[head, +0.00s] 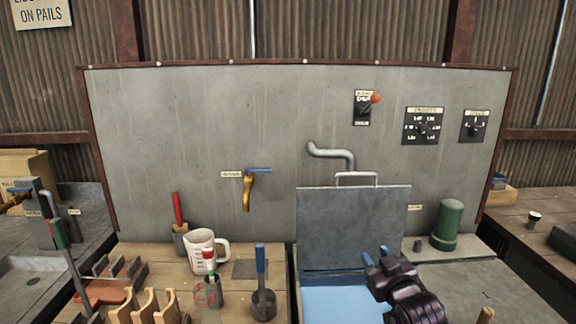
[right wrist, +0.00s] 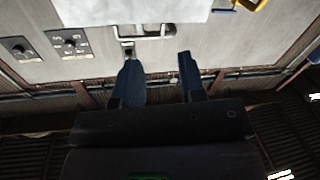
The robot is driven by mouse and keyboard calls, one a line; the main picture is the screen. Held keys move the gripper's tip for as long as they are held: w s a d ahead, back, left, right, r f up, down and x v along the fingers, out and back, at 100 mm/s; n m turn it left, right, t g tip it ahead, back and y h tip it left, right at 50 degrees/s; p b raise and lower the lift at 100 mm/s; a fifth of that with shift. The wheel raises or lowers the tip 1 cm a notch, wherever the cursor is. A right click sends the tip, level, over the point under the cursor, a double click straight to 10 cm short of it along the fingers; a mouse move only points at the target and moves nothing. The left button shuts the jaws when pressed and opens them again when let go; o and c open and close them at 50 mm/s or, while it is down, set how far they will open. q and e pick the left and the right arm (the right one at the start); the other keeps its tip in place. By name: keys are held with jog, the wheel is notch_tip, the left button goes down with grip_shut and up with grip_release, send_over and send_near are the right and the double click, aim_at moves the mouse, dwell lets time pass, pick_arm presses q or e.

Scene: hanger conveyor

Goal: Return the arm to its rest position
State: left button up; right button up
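My right gripper (head: 378,256) shows in the head view at the lower right, in front of the raised grey lid (head: 350,225). Its dark wrist comes up from the bottom edge. In the right wrist view its two blue fingers (right wrist: 157,62) stand apart with nothing between them, so it is open and empty. A silver handle (right wrist: 152,32) and the pale lid lie beyond the fingertips in that view, apart from them as far as I can tell. My left gripper is not in view.
A blue-lined basin (head: 335,302) lies below the lid. A green cylinder (head: 447,224) stands right of it. A white mug (head: 205,248) and tool holders stand on the left wooden bench. The back panel (head: 200,120) carries a tap (head: 249,190), dials (head: 423,126) and an orange-knobbed lever (head: 375,98).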

jog(key=s+d+f+m+g+h, duration=0.1)
jog(key=s+d+f+m+g, duration=0.1)
jog(key=s+f, duration=1)
jog(key=s+d+f+m+g+h, duration=0.1)
jog(key=s+d+f, duration=0.4)
jog(key=s+f, duration=0.8)
jog(key=s+g+h, duration=0.1)
jog(key=s+g, duration=0.1)
jog(key=s, duration=0.4)
jog(key=shift+s+d+f+m+g+h, duration=0.25)
jog(key=shift+s+m+g+h, duration=0.05)
jog(key=shift+m+g, duration=0.1)
